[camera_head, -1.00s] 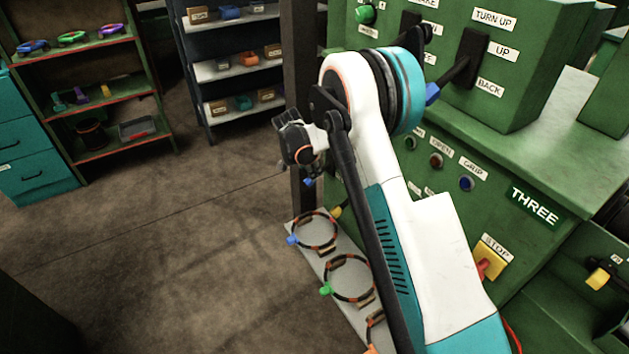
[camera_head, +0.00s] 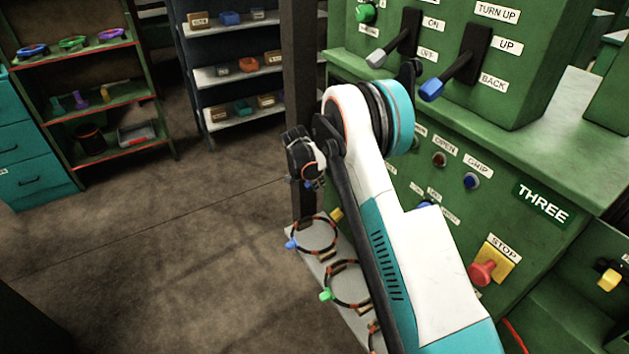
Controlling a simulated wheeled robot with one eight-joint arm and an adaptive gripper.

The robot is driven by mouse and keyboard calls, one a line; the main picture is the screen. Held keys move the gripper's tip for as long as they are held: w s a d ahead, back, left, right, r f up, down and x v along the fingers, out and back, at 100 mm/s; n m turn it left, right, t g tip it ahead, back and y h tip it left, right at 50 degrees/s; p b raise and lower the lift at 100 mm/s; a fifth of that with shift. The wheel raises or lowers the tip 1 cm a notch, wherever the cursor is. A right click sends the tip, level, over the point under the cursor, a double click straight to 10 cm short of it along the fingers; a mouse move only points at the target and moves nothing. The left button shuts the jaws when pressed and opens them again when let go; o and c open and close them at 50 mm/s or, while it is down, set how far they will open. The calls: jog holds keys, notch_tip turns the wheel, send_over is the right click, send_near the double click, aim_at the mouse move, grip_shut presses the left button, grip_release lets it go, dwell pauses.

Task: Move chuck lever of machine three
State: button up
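Machine three is the green machine with the THREE sign (camera_head: 542,203) on its front. A grey-tipped lever (camera_head: 388,50) stands between ON and OFF labels, and a blue-tipped lever (camera_head: 448,78) beside UP and BACK labels. Lower, a red button (camera_head: 439,159) and a blue button (camera_head: 471,181) sit near OPEN and GRIP labels. A yellow handle tip (camera_head: 337,214) shows left of my arm. I see no readable chuck label; my arm hides part of the panel. My gripper (camera_head: 313,184) is left of the panel, above the ring shelf, small and dark; its opening is unclear.
A light shelf (camera_head: 325,263) below my arm holds black-and-orange rings with coloured tabs. A dark post (camera_head: 303,80) stands behind my gripper. A red stop knob (camera_head: 481,273) is right of my arm. Racks stand at the back left; the floor at left is clear.

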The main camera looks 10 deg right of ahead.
grip_shut()
jog(key=shift+r+y+p, duration=0.25)
jog(key=shift+y+p, duration=0.05)
jog(key=shift+y, duration=0.1)
jog(key=shift+a+r+y, duration=0.15)
jog(key=shift+a+y, duration=0.05)
jog(key=shift+y, duration=0.1)
jog(key=o, duration=0.9)
grip_release()
